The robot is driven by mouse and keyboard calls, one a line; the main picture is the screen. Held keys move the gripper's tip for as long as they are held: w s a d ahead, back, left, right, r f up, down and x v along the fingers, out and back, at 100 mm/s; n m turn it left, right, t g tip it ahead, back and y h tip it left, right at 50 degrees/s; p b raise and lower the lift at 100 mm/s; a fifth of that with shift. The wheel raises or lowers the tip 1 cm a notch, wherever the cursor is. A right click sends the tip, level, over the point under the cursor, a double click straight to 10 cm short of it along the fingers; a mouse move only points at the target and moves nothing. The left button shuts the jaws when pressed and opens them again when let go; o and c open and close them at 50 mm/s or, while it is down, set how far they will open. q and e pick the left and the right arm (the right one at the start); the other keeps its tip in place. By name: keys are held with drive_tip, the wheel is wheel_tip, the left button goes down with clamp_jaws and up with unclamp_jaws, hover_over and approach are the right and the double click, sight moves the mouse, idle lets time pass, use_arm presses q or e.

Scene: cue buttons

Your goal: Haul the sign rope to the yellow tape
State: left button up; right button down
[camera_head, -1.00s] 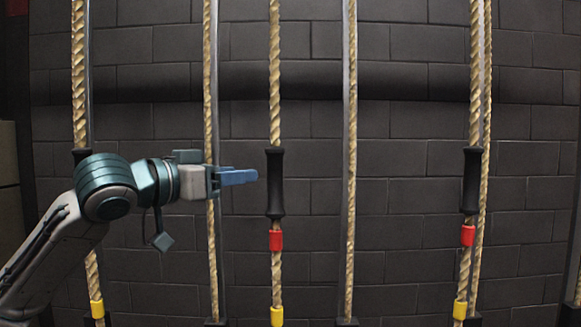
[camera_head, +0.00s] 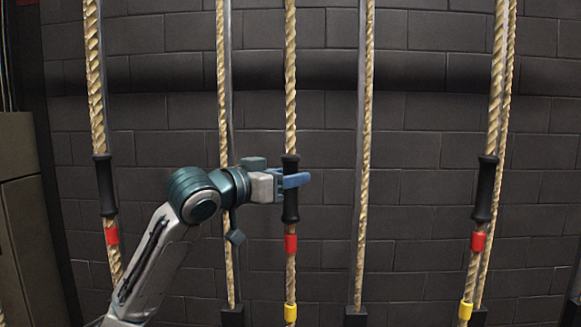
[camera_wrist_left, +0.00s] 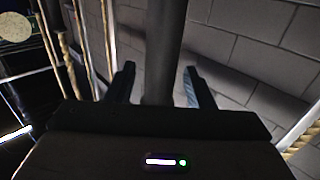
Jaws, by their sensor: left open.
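Three ropes carry black handles with red and yellow tape below. The middle rope (camera_head: 291,75) has a black handle (camera_head: 290,207), red tape (camera_head: 290,244) and yellow tape (camera_head: 290,313). My left gripper (camera_head: 297,181) is open at the upper part of this handle. In the left wrist view the handle (camera_wrist_left: 166,45) stands between the two spread fingers of the left gripper (camera_wrist_left: 160,82). No sign shows, so I cannot tell which is the sign rope. My right gripper is not in view.
The left rope has a black handle (camera_head: 105,185) and red tape (camera_head: 111,235); its lower end is hidden. The right rope has a handle (camera_head: 485,190), red tape (camera_head: 478,242) and yellow tape (camera_head: 465,311). Plain ropes (camera_head: 365,150) stand between. A brick wall (camera_head: 420,150) is behind.

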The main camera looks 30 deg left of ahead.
sight(287, 324)
use_arm(q)
drive_tip(key=shift+w+d, duration=0.15)
drive_tip(key=shift+w, duration=0.4)
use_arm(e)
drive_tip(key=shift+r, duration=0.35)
